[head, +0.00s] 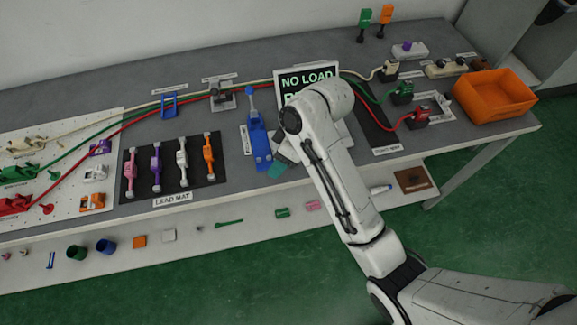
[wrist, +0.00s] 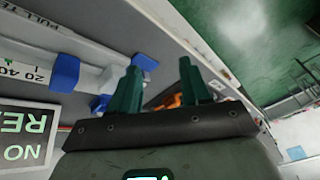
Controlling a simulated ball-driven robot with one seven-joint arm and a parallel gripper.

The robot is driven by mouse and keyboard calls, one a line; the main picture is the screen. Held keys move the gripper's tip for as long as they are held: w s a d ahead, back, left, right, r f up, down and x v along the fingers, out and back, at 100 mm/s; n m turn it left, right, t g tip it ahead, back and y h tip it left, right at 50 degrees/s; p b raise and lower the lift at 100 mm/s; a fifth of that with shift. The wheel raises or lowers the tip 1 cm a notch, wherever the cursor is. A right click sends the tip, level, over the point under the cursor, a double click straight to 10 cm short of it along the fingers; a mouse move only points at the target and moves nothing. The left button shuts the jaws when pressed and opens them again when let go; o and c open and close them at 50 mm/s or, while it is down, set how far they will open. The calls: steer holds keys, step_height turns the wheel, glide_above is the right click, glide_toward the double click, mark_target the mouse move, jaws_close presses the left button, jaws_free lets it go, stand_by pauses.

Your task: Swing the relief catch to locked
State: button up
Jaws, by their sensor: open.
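I cannot tell for sure which part is the relief catch, as the labels are too small to read. A grey clamp fixture (head: 222,97) with a dark top stands at the table's back, where the cables run through it. A blue cable guide (head: 168,105) stands to its left. My gripper (head: 277,168) is low beside the front end of a blue pull tester (head: 260,148), to the right of and nearer than the grey clamp. In the wrist view my gripper (wrist: 160,82) is open, its two green fingers apart with nothing held between them.
A NO LOAD sign (head: 305,78) stands behind my arm, partly hidden. The lead mat (head: 175,170) with several coloured leads lies left of the pull tester. An orange bin (head: 493,97) is at the right end. White, green and red cables cross the table.

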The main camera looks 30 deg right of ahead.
steer(key=shift+s+d+f+m, duration=0.1)
steer(key=shift+s+f+m, duration=0.15)
steer(key=shift+s, duration=0.4)
steer(key=shift+s+d+f+m, duration=0.1)
steer(key=shift+s+f+m, duration=0.15)
steer(key=shift+s, duration=0.4)
steer(key=shift+a, duration=0.1)
steer(key=s+d+f+m+h, duration=0.1)
steer(key=s+d+m, duration=0.1)
steer(key=s, duration=0.5)
steer(key=s+d+f+m+h, duration=0.2)
steer(key=s+d, duration=0.1)
steer(key=s, duration=0.4)
steer(key=s+d+f+m+g+h, duration=0.1)
steer(key=s+d+f+m, duration=0.1)
steer(key=s, duration=0.6)
steer(key=shift+d+m+h, duration=0.3)
steer(key=shift+d, duration=0.55)
